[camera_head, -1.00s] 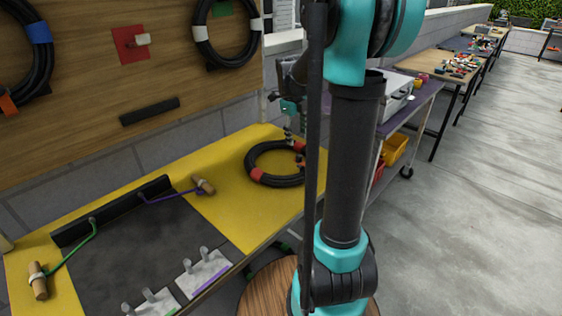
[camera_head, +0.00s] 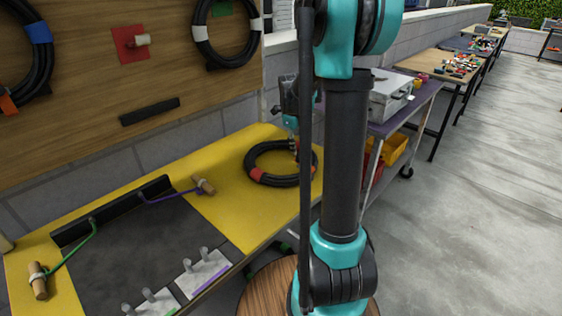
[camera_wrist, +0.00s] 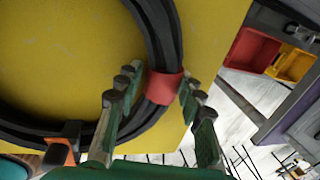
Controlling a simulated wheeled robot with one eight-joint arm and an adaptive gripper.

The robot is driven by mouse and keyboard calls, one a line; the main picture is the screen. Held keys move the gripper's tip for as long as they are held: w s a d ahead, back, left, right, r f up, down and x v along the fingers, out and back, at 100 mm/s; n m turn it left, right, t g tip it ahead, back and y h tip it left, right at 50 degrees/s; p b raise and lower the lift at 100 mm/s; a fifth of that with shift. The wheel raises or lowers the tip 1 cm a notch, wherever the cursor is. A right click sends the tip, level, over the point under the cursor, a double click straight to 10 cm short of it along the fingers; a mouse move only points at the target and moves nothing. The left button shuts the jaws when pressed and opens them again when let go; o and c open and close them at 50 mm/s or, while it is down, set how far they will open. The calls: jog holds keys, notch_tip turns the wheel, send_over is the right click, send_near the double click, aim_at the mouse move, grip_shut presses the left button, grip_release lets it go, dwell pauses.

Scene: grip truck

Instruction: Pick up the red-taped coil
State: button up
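The red-taped coil (camera_head: 274,180) is a black cable ring with red tape bands. It lies flat on the yellow board. My gripper (camera_head: 294,148) is over the coil's far right side, partly hidden behind my arm. In the wrist view, the coil's red tape band (camera_wrist: 164,88) lies between the fingertips of my gripper (camera_wrist: 160,80). One finger is on each side of the cable, and the fingers are apart. Contact with the tape cannot be told. An orange piece (camera_wrist: 62,143) is on the coil near the left finger.
A wooden pegboard (camera_head: 100,80) with two more black coils stands behind. The yellow table (camera_head: 240,150) also carries a dark mat, hooks and wooden handles. A purple-topped cart (camera_head: 415,105) with red and yellow bins stands to the right. The floor at far right is clear.

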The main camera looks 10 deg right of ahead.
grip_shut()
dwell(0.3)
